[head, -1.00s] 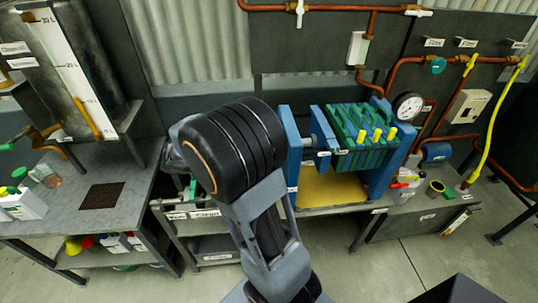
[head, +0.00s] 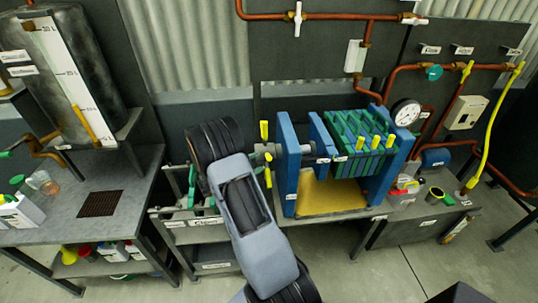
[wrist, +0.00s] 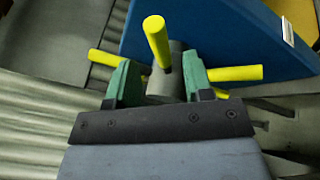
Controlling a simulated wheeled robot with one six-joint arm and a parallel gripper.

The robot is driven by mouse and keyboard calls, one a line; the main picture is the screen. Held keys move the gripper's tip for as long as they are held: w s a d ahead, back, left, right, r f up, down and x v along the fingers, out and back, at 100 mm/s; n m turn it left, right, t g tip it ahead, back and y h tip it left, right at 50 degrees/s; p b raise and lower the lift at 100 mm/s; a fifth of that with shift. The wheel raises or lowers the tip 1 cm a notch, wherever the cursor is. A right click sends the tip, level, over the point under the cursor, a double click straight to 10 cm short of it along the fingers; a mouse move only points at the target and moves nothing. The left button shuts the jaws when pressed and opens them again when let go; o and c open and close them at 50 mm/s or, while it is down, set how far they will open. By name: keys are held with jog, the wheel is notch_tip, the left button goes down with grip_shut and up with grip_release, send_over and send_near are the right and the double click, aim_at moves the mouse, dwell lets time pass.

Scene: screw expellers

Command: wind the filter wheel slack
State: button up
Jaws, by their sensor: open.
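The filter wheel is a grey hub (wrist: 164,86) with yellow spokes (wrist: 157,42). In the head view the wheel (head: 264,131) is on the screw at the left of the blue filter press (head: 288,165), partly hidden by my arm. In the wrist view my gripper (wrist: 158,66) is open, its green fingers to either side of the hub. One yellow spoke stands up between the fingers; others point left and right past them. I cannot tell whether the fingers touch the hub.
Green plates (head: 358,140) with yellow taps sit in the press above a yellow tray (head: 330,193). A gauge (head: 405,112) and copper pipes (head: 330,17) are behind. A steel tank (head: 65,75) stands on the left bench (head: 150,195).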

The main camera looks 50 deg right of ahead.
aim_at(269, 157)
jog(key=shift+p+x, duration=0.6)
jog(key=shift+x, duration=2.25)
grip_shut()
